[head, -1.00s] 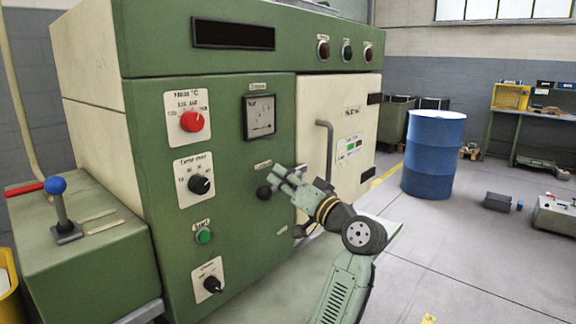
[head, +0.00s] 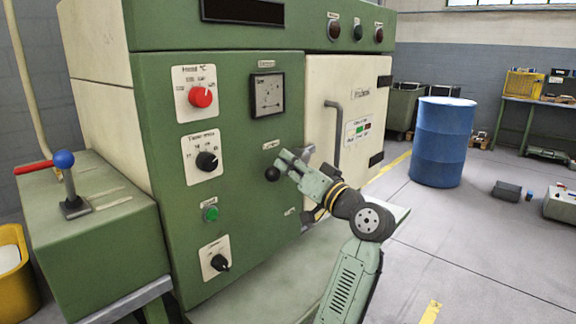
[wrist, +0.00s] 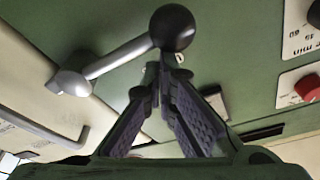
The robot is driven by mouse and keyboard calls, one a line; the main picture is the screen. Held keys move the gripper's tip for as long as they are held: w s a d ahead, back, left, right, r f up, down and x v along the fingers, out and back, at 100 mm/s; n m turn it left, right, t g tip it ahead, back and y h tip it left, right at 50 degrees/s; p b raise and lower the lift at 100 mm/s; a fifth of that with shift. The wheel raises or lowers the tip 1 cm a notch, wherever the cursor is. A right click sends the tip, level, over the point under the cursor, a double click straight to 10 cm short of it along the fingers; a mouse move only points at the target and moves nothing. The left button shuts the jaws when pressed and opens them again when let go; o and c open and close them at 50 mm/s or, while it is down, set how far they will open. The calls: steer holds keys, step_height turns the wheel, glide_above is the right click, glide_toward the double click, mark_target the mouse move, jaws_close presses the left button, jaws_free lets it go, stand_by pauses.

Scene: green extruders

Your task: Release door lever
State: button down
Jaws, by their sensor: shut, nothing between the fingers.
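The door lever shows in the wrist view as a grey metal arm (wrist: 118,60) on the green panel, ending in a black ball knob (wrist: 172,28). In the head view its black knob (head: 272,174) sits just left of my gripper (head: 283,160); the rest of the lever is mostly hidden. My gripper (wrist: 170,76) is shut and empty. Its fingertips are close below the knob in the wrist view; I cannot tell whether they touch it. The cream door (head: 350,95) looks closed, with a grey handle bar (head: 333,132) on it.
The green panel (head: 235,235) carries a red dial (head: 201,97), black dials and a green button (head: 211,214). A ledge (head: 375,228) juts out below the door. A side box (head: 110,235) has a blue-knobbed lever. A blue barrel (head: 442,142) stands on the right; floor is free before it.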

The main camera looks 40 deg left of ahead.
steer(key=w+f+n+g+b, duration=0.4)
steer(key=f+n+b, duration=0.7)
steer(key=b, duration=0.7)
steer(key=shift+w+d+n+g+b, duration=0.2)
steer(key=shift+w+n+g+b, duration=0.1)
steer(key=shift+n, duration=1.4)
steer(key=shift+w, duration=0.1)
steer(key=shift+r, duration=0.1)
step_height(320, 180, up, 3)
steer(key=s+p, duration=0.2)
steer(key=s, duration=0.1)
steer(key=w+d+f+b, duration=0.1)
steer(key=d, duration=0.8)
steer(key=shift+f, duration=0.4)
steer(key=shift+d, duration=0.1)
